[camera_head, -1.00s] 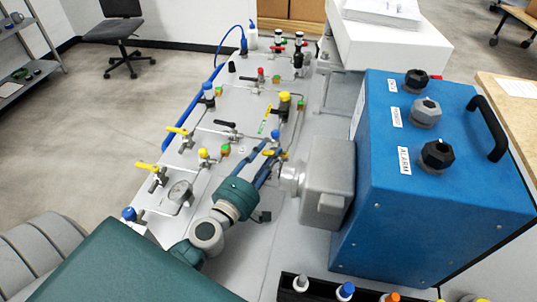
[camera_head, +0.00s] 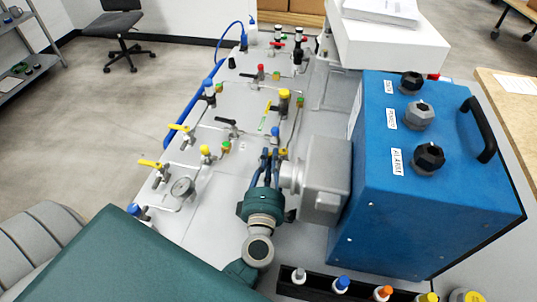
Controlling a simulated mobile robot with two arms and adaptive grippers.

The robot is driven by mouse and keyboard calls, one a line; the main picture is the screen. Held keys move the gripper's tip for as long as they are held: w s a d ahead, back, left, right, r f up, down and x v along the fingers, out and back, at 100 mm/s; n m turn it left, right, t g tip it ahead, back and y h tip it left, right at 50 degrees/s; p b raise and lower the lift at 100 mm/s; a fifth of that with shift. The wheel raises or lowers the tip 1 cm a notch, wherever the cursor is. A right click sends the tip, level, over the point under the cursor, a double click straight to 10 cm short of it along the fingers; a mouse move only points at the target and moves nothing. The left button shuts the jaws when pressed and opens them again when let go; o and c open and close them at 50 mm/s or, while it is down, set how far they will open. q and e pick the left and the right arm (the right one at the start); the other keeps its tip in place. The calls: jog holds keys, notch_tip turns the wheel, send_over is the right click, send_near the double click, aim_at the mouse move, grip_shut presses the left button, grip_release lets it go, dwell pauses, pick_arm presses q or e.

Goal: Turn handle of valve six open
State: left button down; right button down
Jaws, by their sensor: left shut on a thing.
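My left gripper (camera_head: 269,157) reaches in from the bottom with its blue-grey fingers at the right part of the panel. It is shut on a small yellow valve handle (camera_head: 282,153), which is mostly hidden by the fingers. A blue cap (camera_head: 275,132) stands just behind the fingertips. I cannot read any number that tells which valve is six. Other valves have yellow handles (camera_head: 150,164) at the left, a black handle (camera_head: 225,121) in the middle and red handles farther back. My right gripper is not in view.
A grey housing (camera_head: 325,175) stands close to the right of the fingers, and a blue box (camera_head: 430,190) with black and grey knobs is beyond it. A pressure gauge (camera_head: 182,187) is at the left. A black rack (camera_head: 315,288) with coloured caps lies in front.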

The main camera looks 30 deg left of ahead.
pick_arm(q)
jog(key=c, duration=1.7)
grip_release()
jog(key=shift+w, duration=0.1)
jog(key=shift+c, duration=0.2)
jog(key=v, duration=0.7)
jog(key=shift+s, duration=0.3)
jog(key=shift+w, duration=0.1)
